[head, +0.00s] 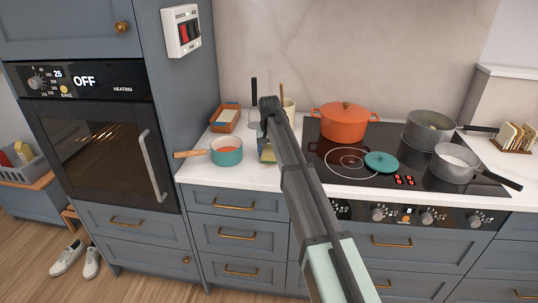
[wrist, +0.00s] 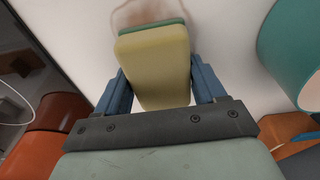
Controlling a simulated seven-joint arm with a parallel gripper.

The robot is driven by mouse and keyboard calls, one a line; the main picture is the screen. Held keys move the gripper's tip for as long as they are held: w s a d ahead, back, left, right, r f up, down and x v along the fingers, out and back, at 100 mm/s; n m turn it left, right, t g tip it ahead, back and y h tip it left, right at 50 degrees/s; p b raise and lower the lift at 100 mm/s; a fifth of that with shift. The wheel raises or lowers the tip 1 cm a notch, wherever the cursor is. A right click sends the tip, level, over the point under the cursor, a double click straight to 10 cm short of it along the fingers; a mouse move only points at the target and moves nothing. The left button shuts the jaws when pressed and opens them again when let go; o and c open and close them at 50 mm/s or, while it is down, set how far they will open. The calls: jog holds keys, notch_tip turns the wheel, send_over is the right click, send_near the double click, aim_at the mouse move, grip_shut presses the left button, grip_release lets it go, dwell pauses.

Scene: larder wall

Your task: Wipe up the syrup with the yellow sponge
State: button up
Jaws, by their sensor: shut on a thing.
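The yellow sponge (wrist: 154,62) has a green layer on its far face and fills the middle of the wrist view. My gripper (wrist: 160,84) is shut on it, with a blue finger on each side. In the head view the sponge (head: 267,155) shows as a small yellow patch under my gripper (head: 266,142), low over the counter. A faint reddish-brown syrup smear (wrist: 124,14) lies on the white counter just past the sponge's end, partly hidden by it. I cannot tell whether the sponge touches the counter. My arm hides the smear in the head view.
A teal saucepan (head: 226,151) with a wooden handle stands close on the left. An orange tray (head: 226,117) and a cream crock (head: 289,108) are behind. On the right, the black hob (head: 325,148) holds an orange pot (head: 343,123), a teal lid (head: 381,162) and grey pans.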

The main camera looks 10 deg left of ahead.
aim_at(267, 169)
jog(key=shift+w, duration=0.95)
jog(key=shift+s, duration=5.2)
notch_tip(267, 169, up, 2)
jog(key=shift+w+r, duration=0.15)
jog(key=shift+r, duration=2.95)
